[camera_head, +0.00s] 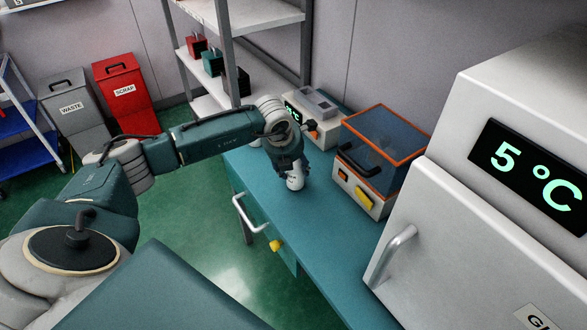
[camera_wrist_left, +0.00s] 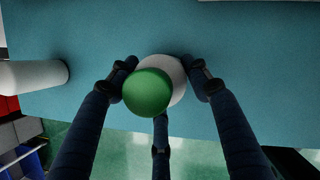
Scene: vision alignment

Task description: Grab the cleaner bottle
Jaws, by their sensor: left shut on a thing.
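The cleaner bottle is white with a round green cap. In the left wrist view the bottle (camera_wrist_left: 177,78) stands between the dark fingers of my left gripper (camera_wrist_left: 160,72), which are shut around it; the green cap faces the camera. In the head view my left gripper (camera_head: 289,166) is over the teal bench, and the white lower part of the bottle (camera_head: 295,183) shows below the fingers. The cap is hidden there. I cannot tell whether the bottle's base touches the bench. My right gripper is not in view.
The teal bench (camera_head: 300,228) holds an orange-trimmed box with a dark lid (camera_head: 384,145) and a device with a green display (camera_head: 318,118). A large white 5 °C unit (camera_head: 450,190) stands right. A second white cylinder (camera_wrist_left: 35,76) is left in the wrist view.

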